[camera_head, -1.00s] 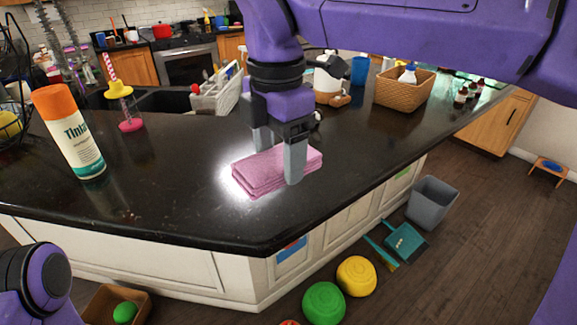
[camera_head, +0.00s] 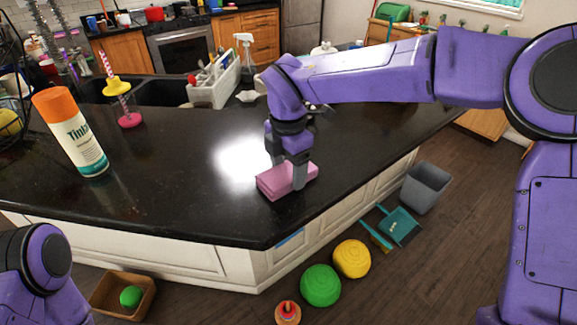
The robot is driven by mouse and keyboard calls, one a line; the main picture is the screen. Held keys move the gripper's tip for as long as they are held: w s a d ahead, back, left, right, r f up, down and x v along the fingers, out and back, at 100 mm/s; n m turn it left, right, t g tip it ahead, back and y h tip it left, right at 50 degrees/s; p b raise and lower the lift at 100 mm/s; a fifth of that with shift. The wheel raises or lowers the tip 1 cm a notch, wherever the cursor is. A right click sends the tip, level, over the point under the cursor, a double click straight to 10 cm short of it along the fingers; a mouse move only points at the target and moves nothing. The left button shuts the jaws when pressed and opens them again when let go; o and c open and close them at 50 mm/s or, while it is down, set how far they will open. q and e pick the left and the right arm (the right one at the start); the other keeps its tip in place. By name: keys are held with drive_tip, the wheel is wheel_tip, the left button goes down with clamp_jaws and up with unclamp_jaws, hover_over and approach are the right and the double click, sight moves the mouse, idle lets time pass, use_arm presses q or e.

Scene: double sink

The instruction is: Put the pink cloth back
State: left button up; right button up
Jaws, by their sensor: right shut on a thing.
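The folded pink cloth (camera_head: 275,187) is on or just above the black counter (camera_head: 190,190), near its front right edge; I cannot tell whether it touches the counter. My right gripper (camera_head: 288,182) points down over the cloth and is shut on it, one finger at the near right side and the other partly hidden behind the cloth. My left arm shows only as a purple part at the lower left; its gripper is out of view.
An orange-capped spray can (camera_head: 72,132) stands at the counter's left. A pink and yellow stand (camera_head: 120,100) and a white caddy (camera_head: 217,85) are by the sink (camera_head: 160,92). The counter's middle is clear. Yellow (camera_head: 352,259) and green (camera_head: 320,285) round objects lie on the floor.

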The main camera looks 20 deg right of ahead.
sight(289, 172)
drive_tip(key=shift+s+f, duration=0.1)
drive_tip(key=shift+f, duration=0.05)
drive_tip(key=o, duration=0.9)
drive_tip(key=shift+o, duration=0.2)
wheel_tip(289, 172, up, 12)
drive_tip(key=b, duration=0.1)
drive_tip(key=shift+r, duration=0.25)
drive_tip(key=shift+d, duration=0.1)
